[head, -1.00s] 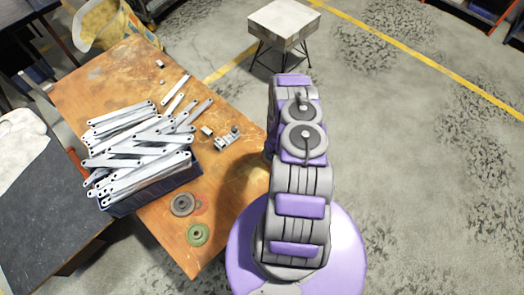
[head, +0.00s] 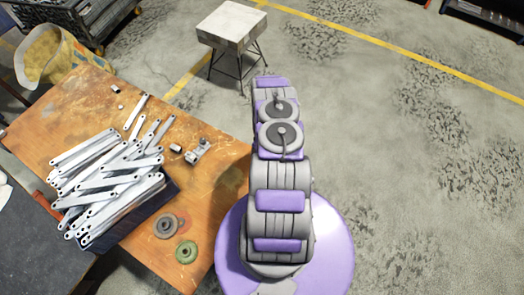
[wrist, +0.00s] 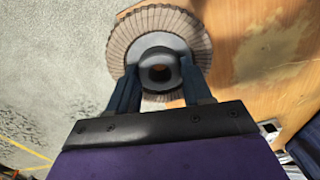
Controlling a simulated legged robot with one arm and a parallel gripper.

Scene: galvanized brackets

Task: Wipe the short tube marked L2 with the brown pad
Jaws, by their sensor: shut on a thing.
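My gripper (wrist: 160,75) is shut on the grey hub of a round, pleated brown pad (wrist: 125,38). The wrist view shows the pad over the table's edge, with bare floor to its left. In the head view my arm hides the gripper and the pad. Short pale tubes stand or lie on the table: one near the middle (head: 175,148), and small ones farther back (head: 118,107) (head: 115,88). No L2 marking is legible, so I cannot tell which tube carries it.
The wooden table (head: 215,185) holds a dark crate (head: 140,218) heaped with metal strips, a grey bracket (head: 198,150), a grey-brown disc (head: 166,226) and a green disc (head: 186,252). A stool (head: 232,25) stands behind. Floor to the right is clear.

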